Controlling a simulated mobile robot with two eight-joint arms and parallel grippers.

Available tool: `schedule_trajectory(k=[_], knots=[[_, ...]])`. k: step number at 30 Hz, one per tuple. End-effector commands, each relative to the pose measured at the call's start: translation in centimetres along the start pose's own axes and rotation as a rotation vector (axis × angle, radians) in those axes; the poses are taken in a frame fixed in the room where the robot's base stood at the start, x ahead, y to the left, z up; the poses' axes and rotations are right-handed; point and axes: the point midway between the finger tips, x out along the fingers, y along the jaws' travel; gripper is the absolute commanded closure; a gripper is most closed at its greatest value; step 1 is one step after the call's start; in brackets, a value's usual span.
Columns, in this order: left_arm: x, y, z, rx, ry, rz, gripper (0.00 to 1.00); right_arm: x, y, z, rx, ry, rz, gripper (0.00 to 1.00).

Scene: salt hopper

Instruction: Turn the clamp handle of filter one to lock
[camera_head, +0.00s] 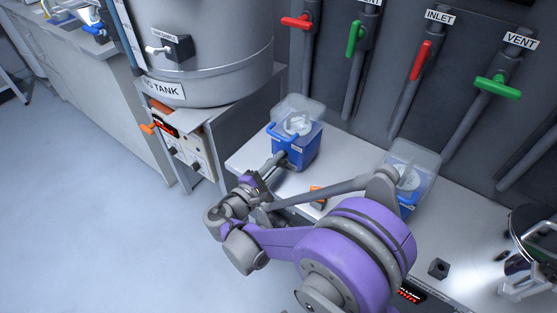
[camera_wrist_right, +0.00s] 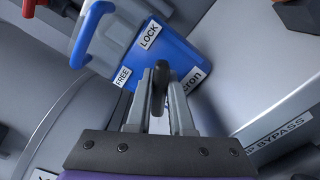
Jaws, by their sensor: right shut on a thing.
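A blue filter housing (camera_head: 305,150) with a clear lid and a blue carry handle stands on the white bench in the head view. Its blue face (camera_wrist_right: 185,52) fills the middle of the right wrist view, with a LOCK label (camera_wrist_right: 150,34) and a FREE label (camera_wrist_right: 122,76). My right gripper (camera_head: 279,160) is at the front of this housing. Its fingers are shut on a dark clamp handle (camera_wrist_right: 159,82), whose end shows between them. The handle's pivot is hidden, so I cannot tell its exact angle. My left gripper is not in view.
A second blue filter housing (camera_head: 408,196) stands to the right, partly behind my arm. The steel tank (camera_head: 210,55) is at left, on a grey stand. Pipes with red and green valve handles (camera_head: 497,87) line the back wall. The floor at left is clear.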

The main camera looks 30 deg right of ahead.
Motion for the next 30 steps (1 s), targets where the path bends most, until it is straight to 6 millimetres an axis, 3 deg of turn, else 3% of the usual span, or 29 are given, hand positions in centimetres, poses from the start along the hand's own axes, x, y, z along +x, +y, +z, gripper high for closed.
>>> schedule_trajectory(k=[15,30], knots=[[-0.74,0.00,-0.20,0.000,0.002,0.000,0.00,-0.03,-0.29,-0.09,0.396,0.001,-0.001,1.00],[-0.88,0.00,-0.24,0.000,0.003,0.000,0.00,-0.03,-0.38,-0.13,0.507,0.001,-0.001,1.00]])
